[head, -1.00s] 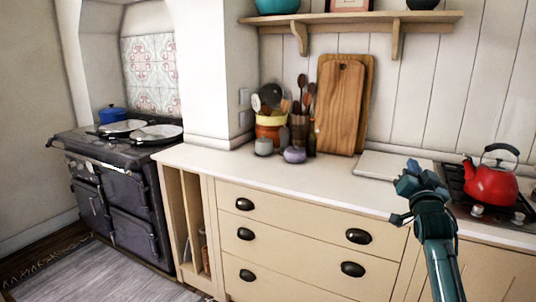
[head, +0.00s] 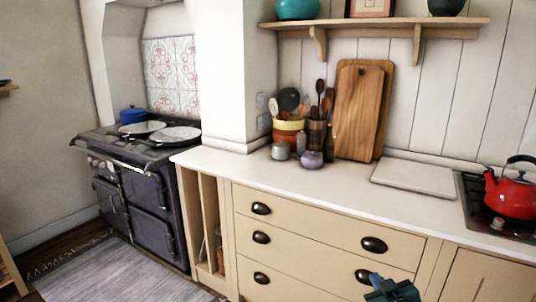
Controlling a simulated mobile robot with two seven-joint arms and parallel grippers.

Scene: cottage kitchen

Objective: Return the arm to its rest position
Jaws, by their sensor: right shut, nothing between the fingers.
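My right gripper (head: 380,281) shows at the bottom edge of the head view, in front of the lower drawers of the cream cabinet (head: 310,235). It is below the level of the countertop (head: 300,187) and holds nothing. Its fingers are shut. Most of the right arm is cut off by the bottom of the picture. My left gripper is not in view.
A red kettle (head: 511,195) stands on the hob (head: 480,212) at the right. A pale board (head: 413,178) lies on the counter. Wooden boards (head: 357,115), utensil pots (head: 289,135) and small jars stand at the back. A dark range cooker (head: 130,190) is left.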

